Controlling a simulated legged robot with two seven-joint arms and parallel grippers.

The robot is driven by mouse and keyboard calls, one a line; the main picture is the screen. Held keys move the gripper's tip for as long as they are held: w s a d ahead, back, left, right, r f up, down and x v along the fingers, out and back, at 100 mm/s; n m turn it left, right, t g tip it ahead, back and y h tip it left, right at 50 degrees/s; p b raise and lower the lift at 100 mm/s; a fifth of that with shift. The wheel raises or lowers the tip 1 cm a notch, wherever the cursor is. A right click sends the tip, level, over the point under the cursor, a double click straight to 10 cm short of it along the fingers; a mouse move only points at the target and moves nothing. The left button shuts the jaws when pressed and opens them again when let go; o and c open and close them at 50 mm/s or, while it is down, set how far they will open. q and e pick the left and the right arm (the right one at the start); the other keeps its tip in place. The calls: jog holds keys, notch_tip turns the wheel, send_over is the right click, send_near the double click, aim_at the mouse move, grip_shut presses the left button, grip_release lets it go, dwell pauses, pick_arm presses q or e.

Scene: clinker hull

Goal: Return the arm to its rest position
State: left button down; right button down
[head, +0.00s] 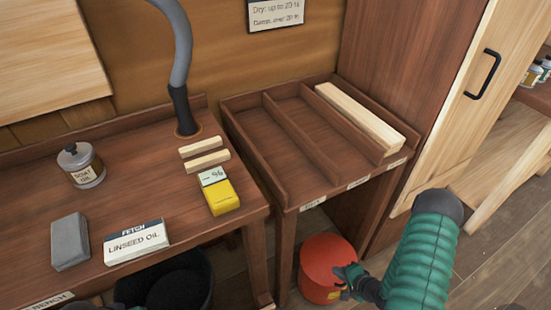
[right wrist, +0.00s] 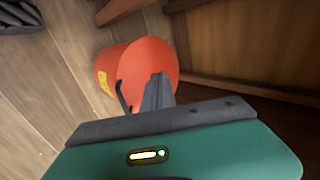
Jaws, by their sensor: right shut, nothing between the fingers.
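My right arm (head: 425,255) comes in from the lower right, green and ribbed with a dark end. My right gripper (head: 345,275) shows small in front of the red bucket (head: 315,262). In the right wrist view its grey fingers (right wrist: 158,92) are shut with nothing between them. The bucket (right wrist: 148,60) lies behind them there; whether the fingers touch it I cannot tell. My left gripper's fingers do not show; only a dark sliver sits at the lower left edge of the head view.
A slotted rack (head: 285,150) holds a pale plank (head: 360,118). A cabinet door stands right.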

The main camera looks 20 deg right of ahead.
jog(key=w+r+n+g+h, duration=0.1)
jog(key=w+r+n+g, duration=0.1)
jog(key=w+r+n, duration=0.5)
jog(key=s+a+r+n+g+p, duration=0.15)
jog(key=s+a+r+n, duration=0.3)
jog(key=a+r, duration=0.5)
jog(key=s+a+r+n+g+p, duration=0.1)
jog(key=s+a+r+n+g, duration=0.25)
jog(key=a+r+n, duration=0.45)
notch_tip(320, 180, up, 25)
jog(key=a+m+p, duration=0.1)
jog(key=m+p, duration=0.1)
jog(key=p, duration=1.9)
jog(key=shift+s+f+t, duration=0.15)
jog(key=shift+f+t, duration=0.05)
jog(key=shift+t, duration=0.2)
jog(key=shift+m, duration=0.25)
